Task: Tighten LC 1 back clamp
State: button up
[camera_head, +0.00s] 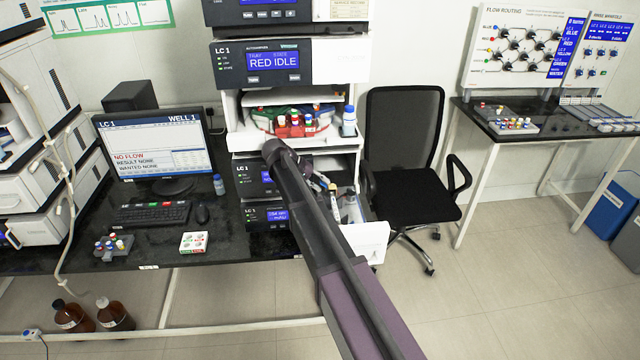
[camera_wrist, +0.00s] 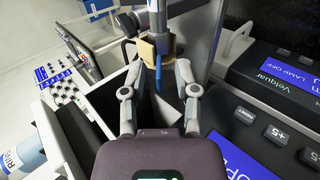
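My gripper (camera_head: 322,185) reaches into the open bay of the LC 1 stack in the head view, partly hidden behind my arm. In the wrist view its two fingers (camera_wrist: 160,58) lean inward on either side of a tan block (camera_wrist: 148,47) and a thin blue piece (camera_wrist: 158,82). An upright grey and blue cylinder (camera_wrist: 154,20) stands just beyond the tips. Whether the tips touch any of these parts is unclear. I cannot make out which part is the back clamp.
A white drawer front (camera_head: 368,242) sticks out right of my arm. Dark LC 1 modules with buttons (camera_wrist: 275,135) stand close on the right in the wrist view. A monitor (camera_head: 155,145) reads NO FLOW. A black chair (camera_head: 405,140) stands right of the stack.

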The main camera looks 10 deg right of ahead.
jog(key=shift+d+r+y+p, duration=0.15)
jog(key=shift+r+y+p, duration=0.15)
jog(key=shift+p, duration=0.25)
